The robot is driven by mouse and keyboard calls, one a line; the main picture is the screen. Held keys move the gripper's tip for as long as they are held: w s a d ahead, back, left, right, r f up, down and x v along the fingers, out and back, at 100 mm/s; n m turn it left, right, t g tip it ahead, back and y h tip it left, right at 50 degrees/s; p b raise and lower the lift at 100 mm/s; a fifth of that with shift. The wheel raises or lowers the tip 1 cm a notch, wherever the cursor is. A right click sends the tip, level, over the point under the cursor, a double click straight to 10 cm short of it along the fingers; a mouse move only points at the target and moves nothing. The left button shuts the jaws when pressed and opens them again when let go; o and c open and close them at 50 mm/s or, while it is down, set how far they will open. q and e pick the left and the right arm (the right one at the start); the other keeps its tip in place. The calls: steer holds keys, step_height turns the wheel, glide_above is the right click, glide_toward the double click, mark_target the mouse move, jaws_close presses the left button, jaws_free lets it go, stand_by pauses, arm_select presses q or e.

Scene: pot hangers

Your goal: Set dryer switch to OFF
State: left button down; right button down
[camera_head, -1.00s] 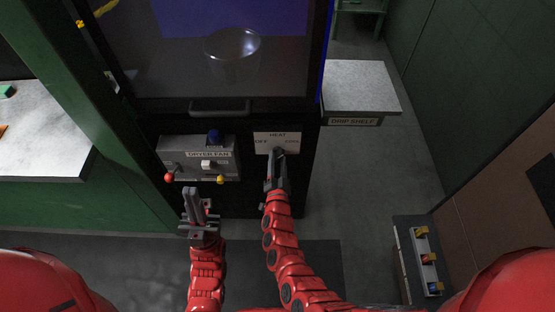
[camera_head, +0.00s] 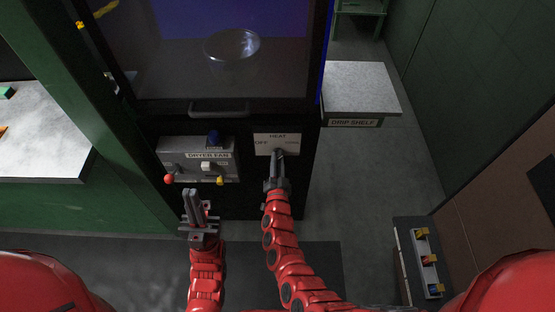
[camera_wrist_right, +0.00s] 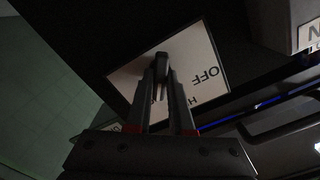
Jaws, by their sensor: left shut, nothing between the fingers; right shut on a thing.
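The dryer's HEAT panel (camera_head: 263,139) is a white plate with OFF on its left side and a word on its right too small to read. The dark switch knob (camera_wrist_right: 161,62) sits on this plate. My right gripper (camera_head: 279,158) is at the plate with its fingers closed around the knob; in the right wrist view the fingers (camera_wrist_right: 162,88) reach it, and the OFF lettering shows beside it. The knob's exact pointing is hard to tell. My left gripper (camera_head: 192,193) is shut and empty, below the DRYER FAN box (camera_head: 199,158).
Above is the dryer window with a glass bowl (camera_head: 232,46) and a door handle (camera_head: 219,109). A drip shelf (camera_head: 360,87) juts out at right.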

steer(key=n, duration=1.4)
steer(key=c, duration=0.8)
jaws_free()
steer(key=shift+s, duration=0.15)
steer(key=shift+s+p, duration=1.1)
steer(key=shift+s, duration=1.3)
